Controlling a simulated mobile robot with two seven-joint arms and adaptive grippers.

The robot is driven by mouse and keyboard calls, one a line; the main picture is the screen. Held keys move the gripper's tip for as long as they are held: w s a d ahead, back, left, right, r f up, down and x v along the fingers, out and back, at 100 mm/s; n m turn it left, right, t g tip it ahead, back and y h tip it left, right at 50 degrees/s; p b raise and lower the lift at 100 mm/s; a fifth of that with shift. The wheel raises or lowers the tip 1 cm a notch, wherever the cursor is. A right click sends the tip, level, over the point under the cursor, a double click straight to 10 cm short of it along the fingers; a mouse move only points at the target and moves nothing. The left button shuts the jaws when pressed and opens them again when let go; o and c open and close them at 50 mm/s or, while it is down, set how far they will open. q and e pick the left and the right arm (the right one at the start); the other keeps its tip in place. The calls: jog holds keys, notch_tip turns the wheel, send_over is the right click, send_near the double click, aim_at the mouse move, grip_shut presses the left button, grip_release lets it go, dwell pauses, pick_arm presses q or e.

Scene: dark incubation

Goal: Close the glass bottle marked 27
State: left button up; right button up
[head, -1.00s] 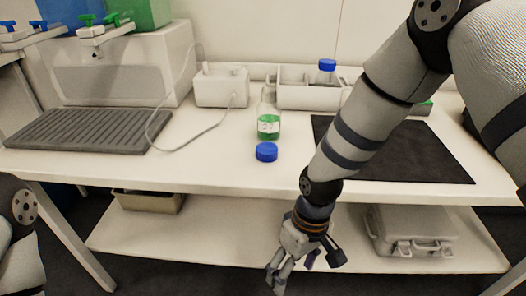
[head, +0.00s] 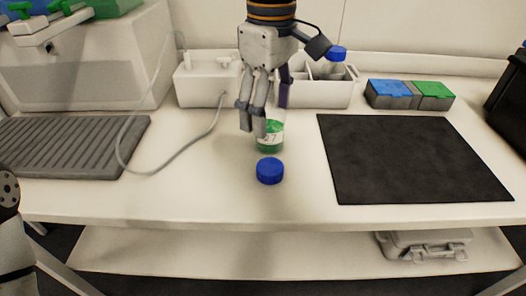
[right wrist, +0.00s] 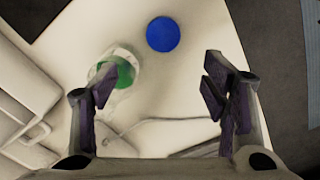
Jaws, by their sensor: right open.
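The glass bottle marked 27 (head: 271,143) stands upright on the bench with green liquid inside. Its upper part is hidden behind my right gripper in the head view. From above, the right wrist view shows the bottle (right wrist: 123,70) with no blue cap on it. A blue cap (head: 270,171) lies on the bench just in front of the bottle; it also shows in the right wrist view (right wrist: 163,34). My right gripper (head: 268,112) points down, open and empty, above the bottle. In the right wrist view the bottle is near the left finger. My left gripper is out of view.
A dark mat (head: 410,160) lies to the right, with a blue and green box (head: 410,95) behind it. A white rack (head: 322,95) holding a blue-capped bottle (head: 336,55) and a white device (head: 205,87) with a cable stand behind. A grey ribbed tray (head: 65,147) is left.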

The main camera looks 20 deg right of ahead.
jog(key=s, duration=0.1)
send_over(270, 166)
notch_tip(270, 166, down, 7)
jog(key=shift+r, duration=0.1)
dwell(0.3)
notch_tip(270, 166, down, 5)
jog(key=shift+f, duration=0.1)
dwell(0.3)
jog(key=shift+c, duration=0.4)
jog(key=c, duration=0.8)
